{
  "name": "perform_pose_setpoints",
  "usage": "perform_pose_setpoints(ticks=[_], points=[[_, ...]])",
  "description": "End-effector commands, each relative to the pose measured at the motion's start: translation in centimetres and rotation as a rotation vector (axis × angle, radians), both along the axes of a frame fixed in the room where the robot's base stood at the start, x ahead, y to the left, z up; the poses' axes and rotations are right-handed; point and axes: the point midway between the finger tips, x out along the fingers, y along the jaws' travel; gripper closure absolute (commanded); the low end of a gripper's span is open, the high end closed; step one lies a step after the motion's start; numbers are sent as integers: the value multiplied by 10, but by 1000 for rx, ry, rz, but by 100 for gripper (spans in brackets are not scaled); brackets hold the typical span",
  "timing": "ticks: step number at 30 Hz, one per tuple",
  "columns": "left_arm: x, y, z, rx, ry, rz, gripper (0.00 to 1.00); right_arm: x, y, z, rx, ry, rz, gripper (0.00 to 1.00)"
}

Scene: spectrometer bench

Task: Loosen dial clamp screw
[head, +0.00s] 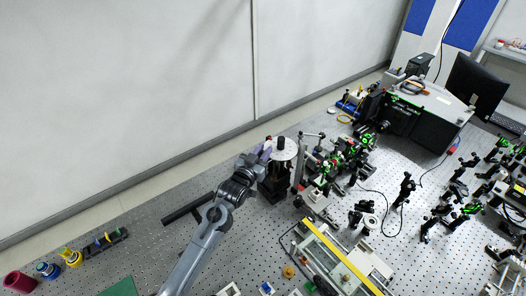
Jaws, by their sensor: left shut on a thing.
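A dial with a pale round disc (284,148) sits on a dark stand (275,183) near the wall-side edge of the bench. My left arm reaches up from the bottom, and its gripper (263,152) is at the left side of the dial, beside the disc. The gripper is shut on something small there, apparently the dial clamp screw. The screw itself is too small and too hidden by the gripper to make out. My right gripper is not in view.
Optics with green parts (345,158) stand close to the right of the dial. A yellow-edged frame (343,262) lies at the front. Several small coloured containers, including a red one (18,283), stand at the lower left.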

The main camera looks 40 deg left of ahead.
Motion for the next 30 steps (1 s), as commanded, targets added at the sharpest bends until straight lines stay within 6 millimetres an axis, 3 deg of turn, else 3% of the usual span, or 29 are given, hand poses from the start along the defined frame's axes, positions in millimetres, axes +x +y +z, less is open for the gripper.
perform_pose_setpoints(ticks=[14,30], points=[[2,-3,0,-5,0,437,100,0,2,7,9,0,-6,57],[2,-2,-1,-2,-1,819,100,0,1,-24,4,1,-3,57]])
